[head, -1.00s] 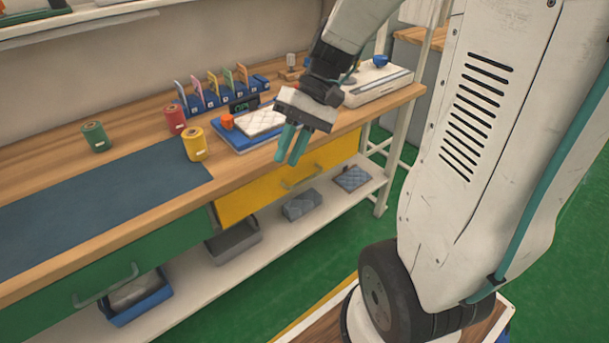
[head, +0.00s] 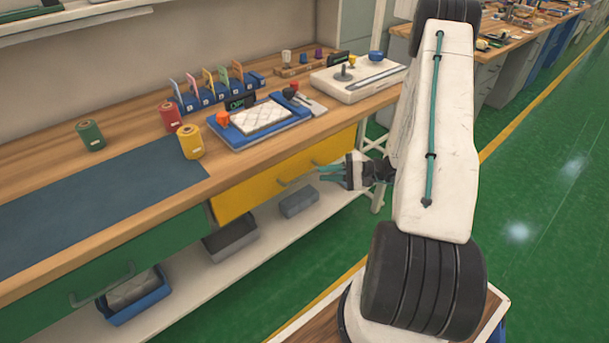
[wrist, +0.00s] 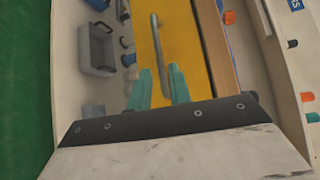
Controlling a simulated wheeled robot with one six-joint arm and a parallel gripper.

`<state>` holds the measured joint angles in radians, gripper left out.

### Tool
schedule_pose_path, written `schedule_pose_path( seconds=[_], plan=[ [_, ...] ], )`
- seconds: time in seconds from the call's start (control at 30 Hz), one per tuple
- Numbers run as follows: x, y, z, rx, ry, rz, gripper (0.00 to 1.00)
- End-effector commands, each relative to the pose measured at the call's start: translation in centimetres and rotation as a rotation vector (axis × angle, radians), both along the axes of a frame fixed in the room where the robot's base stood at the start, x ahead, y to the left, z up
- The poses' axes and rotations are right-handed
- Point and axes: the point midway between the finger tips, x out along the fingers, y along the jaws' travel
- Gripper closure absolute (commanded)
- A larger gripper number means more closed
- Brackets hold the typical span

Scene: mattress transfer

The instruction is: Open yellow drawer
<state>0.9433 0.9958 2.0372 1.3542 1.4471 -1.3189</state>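The yellow drawer (head: 245,197) sits under the wooden bench top and appears shut, its front in line with the bench. Its metal bar handle (head: 283,183) runs along the front; the handle (wrist: 157,35) also shows in the wrist view, upright in the picture against the yellow face. My gripper (head: 321,174) is in front of the drawer's right part, teal fingers pointing at it. In the wrist view my gripper (wrist: 160,80) is open, with the handle's near end between the fingertips in the picture. I cannot tell whether they touch it.
A green drawer (head: 160,250) is to the left. A lower shelf (head: 268,228) holds a grey bin (head: 230,240) and a blue bin (head: 137,297). The bench top carries spools, a blue tray (head: 250,139) and a white device (head: 350,88). Green floor is free in front.

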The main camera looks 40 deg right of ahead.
Motion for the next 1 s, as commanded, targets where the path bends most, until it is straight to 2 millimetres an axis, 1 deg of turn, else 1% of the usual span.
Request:
schedule_pose_path(
  seconds=[0.3, 0.43, 0.6, 0.83, 0.87, 0.9, 0.93, 1.0],
  plan=[
    [3.1, 3.5, -0.8, 0.001, 0.000, 0.003, 0.80],
    [4.3, 4.7, -1.0, 0.000, 0.000, 0.002, 0.80],
    [5.0, 5.4, -1.1, 0.000, 0.000, 0.001, 0.80],
    [5.0, 5.5, -1.1, 0.000, 0.000, 0.000, 0.80],
    [5.0, 5.5, -1.1, 0.000, 0.000, 0.000, 0.83],
    [5.0, 5.5, -1.1, 0.000, 0.000, 0.000, 0.94],
    [5.0, 5.5, -1.1, 0.000, 0.000, 0.000, 1.00],
    [5.0, 5.5, -1.1, 0.000, 0.000, 0.000, 1.00]
  ],
)
